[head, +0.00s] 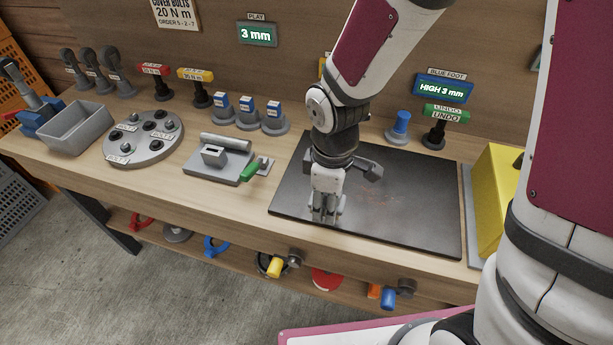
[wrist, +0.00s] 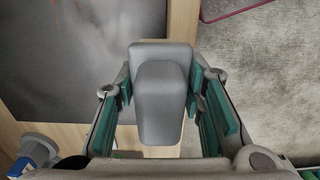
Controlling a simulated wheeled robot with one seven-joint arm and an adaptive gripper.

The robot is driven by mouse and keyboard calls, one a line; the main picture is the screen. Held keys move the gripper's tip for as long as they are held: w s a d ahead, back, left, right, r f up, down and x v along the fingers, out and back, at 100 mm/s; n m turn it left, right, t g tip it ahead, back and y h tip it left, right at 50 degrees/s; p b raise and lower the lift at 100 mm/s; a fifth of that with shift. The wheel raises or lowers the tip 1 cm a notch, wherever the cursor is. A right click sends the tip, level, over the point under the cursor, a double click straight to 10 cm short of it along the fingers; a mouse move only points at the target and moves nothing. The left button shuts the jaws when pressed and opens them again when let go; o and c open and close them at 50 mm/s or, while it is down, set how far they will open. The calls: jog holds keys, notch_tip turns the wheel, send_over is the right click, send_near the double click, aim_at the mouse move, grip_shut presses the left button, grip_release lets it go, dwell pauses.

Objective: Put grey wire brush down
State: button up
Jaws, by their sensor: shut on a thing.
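My gripper (head: 325,212) points down over the front left part of the dark mat (head: 400,205) on the workbench. In the wrist view, the grey wire brush (wrist: 162,95) is a smooth grey block between the green-padded fingers, and my gripper is shut on it. In the head view the brush is mostly hidden by the fingers. Its bristles are not visible. I cannot tell whether the brush touches the mat.
A grey fixture with a green handle (head: 225,160) stands left of the mat, with a round bolt plate (head: 143,140) beyond it. A blue knob (head: 398,128) stands behind the mat, and a yellow block (head: 494,195) is at its right. The mat's right part is clear.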

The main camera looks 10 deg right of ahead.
send_over(308, 185)
jog(key=shift+s+f, duration=0.2)
jog(key=shift+f, duration=0.25)
jog(key=shift+w+f, duration=0.15)
jog(key=shift+f, duration=0.75)
jog(key=shift+w+f, duration=0.15)
jog(key=shift+f, duration=0.75)
jog(key=shift+s+f, duration=0.1)
jog(key=shift+f, duration=0.3)
jog(key=o, duration=1.1)
jog(key=shift+f, duration=0.25)
jog(key=shift+r, duration=0.15)
